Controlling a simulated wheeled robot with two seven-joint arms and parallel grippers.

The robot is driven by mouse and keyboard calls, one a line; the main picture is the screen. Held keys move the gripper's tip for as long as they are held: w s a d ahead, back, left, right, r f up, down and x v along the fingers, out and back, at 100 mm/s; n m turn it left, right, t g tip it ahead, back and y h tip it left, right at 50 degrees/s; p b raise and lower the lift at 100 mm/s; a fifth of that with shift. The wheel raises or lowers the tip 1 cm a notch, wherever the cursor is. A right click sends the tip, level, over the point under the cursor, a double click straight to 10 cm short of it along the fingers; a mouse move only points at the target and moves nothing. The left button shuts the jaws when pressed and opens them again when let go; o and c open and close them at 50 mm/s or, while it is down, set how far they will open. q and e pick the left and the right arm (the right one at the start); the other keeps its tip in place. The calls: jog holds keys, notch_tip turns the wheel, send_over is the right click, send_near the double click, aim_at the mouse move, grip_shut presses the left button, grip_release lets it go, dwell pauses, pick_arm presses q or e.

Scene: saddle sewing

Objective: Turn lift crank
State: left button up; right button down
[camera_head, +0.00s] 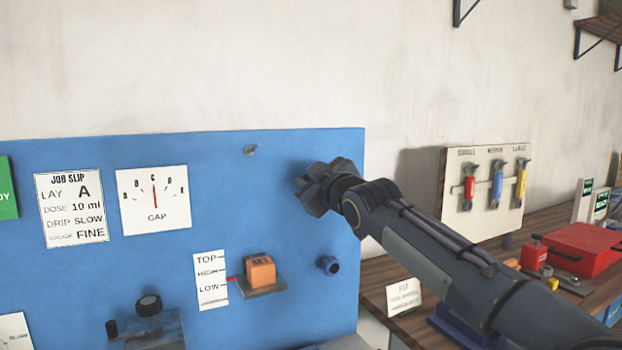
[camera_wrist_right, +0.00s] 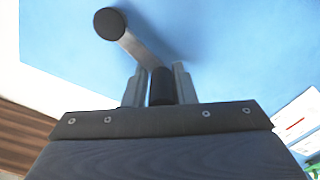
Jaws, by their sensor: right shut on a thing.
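The crank (camera_wrist_right: 140,48) shows in the right wrist view, with a dark round end at upper left and a metal arm running down to a dark grip (camera_wrist_right: 161,86). My right gripper (camera_wrist_right: 160,88) has its fingers on both sides of that grip, shut on it. In the head view my right gripper (camera_head: 322,188) is at the blue panel's right edge and hides the crank. An orange block (camera_head: 261,270) sits on a small lift shelf (camera_head: 265,289) beside the TOP/HIGH/LOW scale (camera_head: 210,279). A red pointer (camera_head: 232,279) is at about the HIGH-to-LOW part. My left gripper is not in view.
The blue panel (camera_head: 100,270) carries a job slip (camera_head: 72,208), a GAP dial (camera_head: 154,200) and a dark blue knob (camera_head: 328,265). At right, a wooden bench holds a tool board (camera_head: 490,225) and a red box (camera_head: 583,250). My right arm crosses in front of the bench.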

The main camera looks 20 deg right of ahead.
jog(key=shift+f, duration=0.4)
jog(key=c, duration=1.5)
grip_release()
jog(key=shift+o, duration=1)
jog(key=shift+d+r, duration=0.1)
jog(key=shift+r, duration=0.1)
jog(key=s+b, duration=0.2)
jog(key=s, duration=0.5)
jog(key=shift+s, duration=0.4)
jog(key=shift+d, duration=0.1)
jog(key=shift+c, duration=0.2)
